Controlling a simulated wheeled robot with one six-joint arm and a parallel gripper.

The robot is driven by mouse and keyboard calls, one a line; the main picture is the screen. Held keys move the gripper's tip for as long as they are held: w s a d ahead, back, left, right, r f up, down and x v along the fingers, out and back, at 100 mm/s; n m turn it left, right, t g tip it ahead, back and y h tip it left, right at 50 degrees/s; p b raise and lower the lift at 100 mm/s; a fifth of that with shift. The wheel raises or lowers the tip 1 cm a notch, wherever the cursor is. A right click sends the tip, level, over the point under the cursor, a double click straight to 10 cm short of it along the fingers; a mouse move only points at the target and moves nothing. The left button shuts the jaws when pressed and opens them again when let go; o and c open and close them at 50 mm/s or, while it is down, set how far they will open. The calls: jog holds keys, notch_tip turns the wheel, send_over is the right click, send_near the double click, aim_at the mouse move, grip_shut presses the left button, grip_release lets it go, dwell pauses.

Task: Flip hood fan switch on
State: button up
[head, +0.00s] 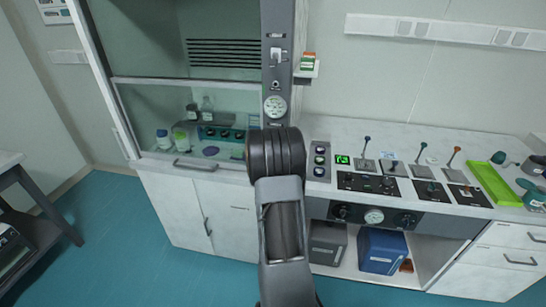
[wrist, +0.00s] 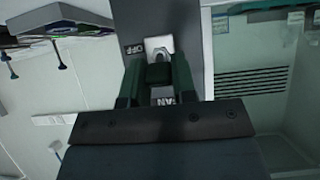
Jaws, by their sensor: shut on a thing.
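The fan switch (head: 277,55) is on the grey post of the fume hood, on a pale plate, in the head view. In the wrist view, the switch (wrist: 160,49) shows just past my fingertips, with an OFF label beside its plate and a partly covered FAN label between the fingers. My gripper (wrist: 157,72) has its dark green fingers closed in at the switch lever. The fingers cover part of the lever, and its exact tilt cannot be told. In the head view the gripper is hidden behind my arm.
A small shelf with boxes (head: 307,65) sticks out right of the post. A round gauge (head: 275,106) is below the switch. Bottles (head: 180,138) stand inside the hood at left. The bench at right holds levers and a green tray (head: 493,183).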

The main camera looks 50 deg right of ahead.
jog(key=shift+g+y+p, duration=0.3)
jog(key=shift+y+p, duration=0.1)
jog(key=shift+p, duration=1)
jog(key=o, duration=0.9)
jog(key=shift+d, duration=0.1)
jog(key=shift+r, duration=0.1)
jog(key=p+v, duration=0.1)
jog(key=v, duration=1.2)
jog(key=shift+s+a+r+p, duration=0.15)
jog(key=shift+a+p, duration=0.2)
jog(key=shift+p, duration=0.05)
